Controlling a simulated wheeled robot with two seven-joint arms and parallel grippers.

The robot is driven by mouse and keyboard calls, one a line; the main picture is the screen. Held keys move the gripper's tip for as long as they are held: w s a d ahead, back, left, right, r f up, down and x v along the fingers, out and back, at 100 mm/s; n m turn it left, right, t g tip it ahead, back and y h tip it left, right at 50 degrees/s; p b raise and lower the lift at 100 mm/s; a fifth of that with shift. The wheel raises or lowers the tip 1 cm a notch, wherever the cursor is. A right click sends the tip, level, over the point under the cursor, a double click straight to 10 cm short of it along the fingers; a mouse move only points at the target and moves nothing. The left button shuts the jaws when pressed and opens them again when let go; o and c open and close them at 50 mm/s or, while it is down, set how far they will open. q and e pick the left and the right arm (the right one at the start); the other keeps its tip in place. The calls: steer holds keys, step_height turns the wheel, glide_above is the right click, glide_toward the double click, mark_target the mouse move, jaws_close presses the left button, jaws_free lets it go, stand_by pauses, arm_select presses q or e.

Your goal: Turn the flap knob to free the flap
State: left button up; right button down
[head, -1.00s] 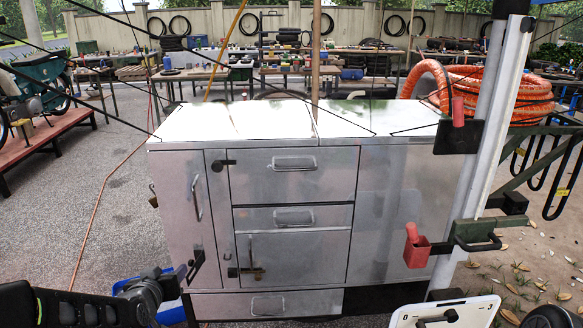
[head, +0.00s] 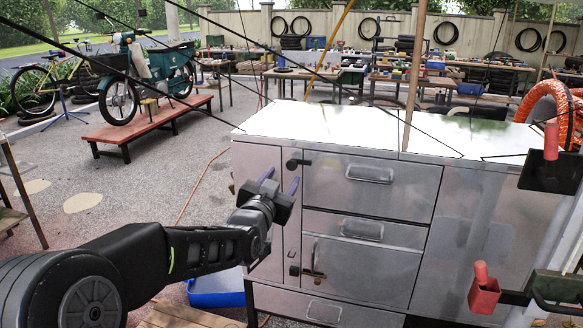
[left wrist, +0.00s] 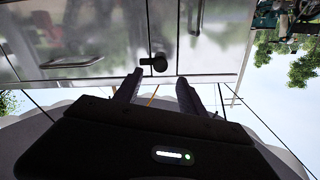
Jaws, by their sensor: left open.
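The grey metal cart (head: 480,200) has several drawers and doors on its front. A black knob (head: 294,163) with a short bar sits at the upper left of the top drawer front. It also shows in the left wrist view (left wrist: 154,62), just beyond the fingertips. A second black latch (head: 308,272) is on the small lower door. I cannot tell from the pictures which one is the flap knob. My left gripper (head: 279,181) is open and empty in front of the cart's upper left, pointing at the front; its fingers also show in the left wrist view (left wrist: 160,80). My right gripper is out of view.
A blue bin (head: 216,290) stands on the ground below my left arm. Red-handled parts (head: 484,290) are at the right. A red bench (head: 150,128) with a moped is at the far left. Open paving lies left of the cart.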

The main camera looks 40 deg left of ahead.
mark_target(291, 166)
arm_select(q)
steer(key=p+x, duration=0.1)
steer(key=x, duration=0.6)
steer(key=shift+w+a+p, duration=0.1)
steer(key=shift+p, duration=0.2)
jaws_close()
